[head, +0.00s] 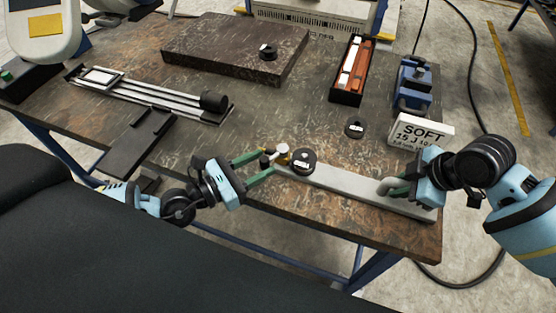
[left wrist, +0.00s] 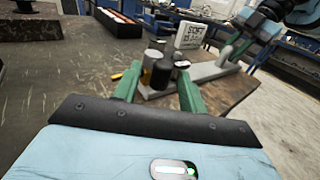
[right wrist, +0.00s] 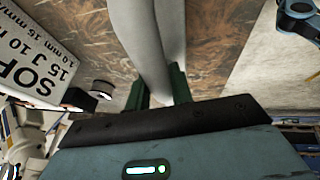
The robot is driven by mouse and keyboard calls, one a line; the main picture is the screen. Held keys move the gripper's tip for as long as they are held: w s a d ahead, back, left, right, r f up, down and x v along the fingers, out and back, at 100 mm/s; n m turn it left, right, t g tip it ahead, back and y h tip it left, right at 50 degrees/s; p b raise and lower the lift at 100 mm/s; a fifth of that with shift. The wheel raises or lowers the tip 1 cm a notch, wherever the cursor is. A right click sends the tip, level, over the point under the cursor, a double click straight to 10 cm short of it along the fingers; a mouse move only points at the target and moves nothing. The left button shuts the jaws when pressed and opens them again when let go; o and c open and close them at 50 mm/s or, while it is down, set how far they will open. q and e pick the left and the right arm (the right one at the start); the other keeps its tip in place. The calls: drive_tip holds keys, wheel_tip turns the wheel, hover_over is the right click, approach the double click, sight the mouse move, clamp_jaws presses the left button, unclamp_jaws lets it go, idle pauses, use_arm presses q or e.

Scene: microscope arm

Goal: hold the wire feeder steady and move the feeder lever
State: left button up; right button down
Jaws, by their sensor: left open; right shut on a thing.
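The wire feeder appears to be the long pale grey bar (head: 345,184) along the table's front edge. Its left end carries a white-topped knob (head: 283,149), brass-coloured and dark parts and a round black disc (head: 303,162). Which part is the lever is unclear. My left gripper (head: 266,164) is open, its green fingers on either side of the small knobs; a black cylinder (left wrist: 162,75) shows between them in the left wrist view. My right gripper (head: 398,188) is shut on the curved grey piece (right wrist: 150,40) at the bar's right end. The exact contact is partly hidden.
A white SOFT label box (head: 421,132) stands just behind the right gripper. A black disc (head: 355,129), a blue vice-like tool (head: 412,84) and a long tray (head: 349,70) lie further back. A dark slab (head: 235,48) and a railed device (head: 150,93) occupy the left side.

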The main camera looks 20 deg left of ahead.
use_arm(q)
drive_tip(key=shift+x, duration=0.9)
drive_tip(key=shift+s, duration=0.1)
clamp_jaws()
